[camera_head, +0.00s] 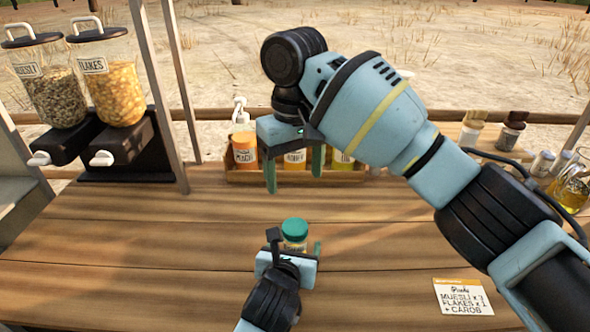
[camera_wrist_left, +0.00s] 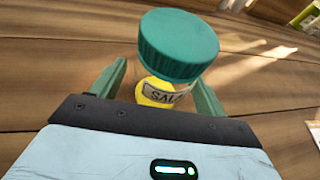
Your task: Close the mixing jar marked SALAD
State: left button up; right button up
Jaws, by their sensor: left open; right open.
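The mixing jar (camera_head: 295,244) stands upright on the wooden table in front of me. Its ribbed green lid (camera_head: 294,229) sits on top; I cannot tell whether it is tight. In the left wrist view the jar (camera_wrist_left: 158,92) is clear with yellow contents and a partly hidden label starting "SAL". My left gripper (camera_wrist_left: 161,80) is open, with one finger on each side of the jar below the lid (camera_wrist_left: 178,45). I cannot tell whether the fingers touch it. My right gripper (camera_head: 294,174) is open and empty, fingers pointing down, above the table beyond the jar.
A wooden rack (camera_head: 240,174) with several labelled bottles stands at the back, partly behind my right gripper. Muesli (camera_head: 50,90) and flakes (camera_head: 108,85) dispensers stand at the left. An order card (camera_head: 462,297) lies at the right front. The table left of the jar is clear.

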pick_arm(q)
jog(key=shift+v, duration=3.2)
